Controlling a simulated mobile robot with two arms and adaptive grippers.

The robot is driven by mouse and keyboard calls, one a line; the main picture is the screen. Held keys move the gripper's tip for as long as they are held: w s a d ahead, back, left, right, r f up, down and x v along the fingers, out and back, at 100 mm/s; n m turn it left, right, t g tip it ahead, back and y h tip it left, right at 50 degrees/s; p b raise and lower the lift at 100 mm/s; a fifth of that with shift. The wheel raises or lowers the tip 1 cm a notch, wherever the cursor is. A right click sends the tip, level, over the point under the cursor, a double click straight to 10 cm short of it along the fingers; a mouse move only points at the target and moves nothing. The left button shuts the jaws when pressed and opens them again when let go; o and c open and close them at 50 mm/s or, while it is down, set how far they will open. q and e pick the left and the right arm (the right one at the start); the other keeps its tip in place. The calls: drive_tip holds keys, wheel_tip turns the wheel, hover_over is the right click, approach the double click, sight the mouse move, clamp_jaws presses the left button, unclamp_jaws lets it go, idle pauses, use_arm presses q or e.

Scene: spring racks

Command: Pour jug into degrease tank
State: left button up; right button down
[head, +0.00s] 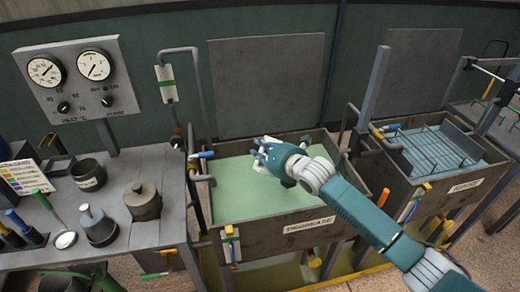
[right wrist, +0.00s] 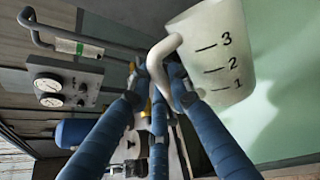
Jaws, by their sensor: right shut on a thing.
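The degrease tank (head: 265,218) stands in the middle of the head view, labelled DEGREASE and holding pale green liquid (head: 228,180). My right gripper (head: 262,152) is over the tank's liquid. It is shut on the handle of a white jug (right wrist: 212,50), marked 1, 2 and 3 in the right wrist view. In the head view the jug is mostly hidden behind my gripper. In the right wrist view, pale green shows beside the jug. I cannot tell whether anything is flowing from it. My left gripper is not in view.
A bench on the left holds a dark pot (head: 88,174), a lidded can (head: 142,200) and a ladle (head: 64,238). A gauge panel (head: 80,80) stands behind it. A second tank (head: 440,150) stands at the right. Pipes and blue-handled valves (head: 205,154) edge the degrease tank.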

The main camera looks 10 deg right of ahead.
drive_tip(key=shift+w+d+r+m+g+y+p, duration=0.15)
drive_tip(key=shift+w+d+r+m+g+p, duration=0.1)
drive_tip(key=shift+r+m+p, duration=0.25)
drive_tip(key=shift+w+d+r+m+g+y+p, duration=0.15)
drive_tip(key=shift+w+d+r+g+y+p, duration=0.15)
drive_tip(key=shift+r, duration=0.35)
drive_tip(key=shift+w+d+r+m+g+y+p, duration=0.1)
drive_tip(key=shift+w+r+m+g+p, duration=0.2)
drive_tip(key=shift+r+p, duration=0.2)
drive_tip(key=shift+w+d+r+m+g+y+b, duration=0.3)
drive_tip(key=shift+w+d+m+g+b, duration=0.3)
drive_tip(key=shift+b, duration=0.75)
drive_tip(key=shift+w+d+r+m+g+y+b, duration=0.6)
drive_tip(key=shift+w+d+r+m+b, duration=0.2)
drive_tip(key=shift+b, duration=1)
drive_tip(key=shift+m+g+y, duration=0.75)
drive_tip(key=shift+m+g, duration=0.1)
drive_tip(key=shift+w+d+r+b, duration=0.2)
drive_tip(key=shift+w+d+b, duration=1.3)
drive_tip(key=shift+b, duration=2.05)
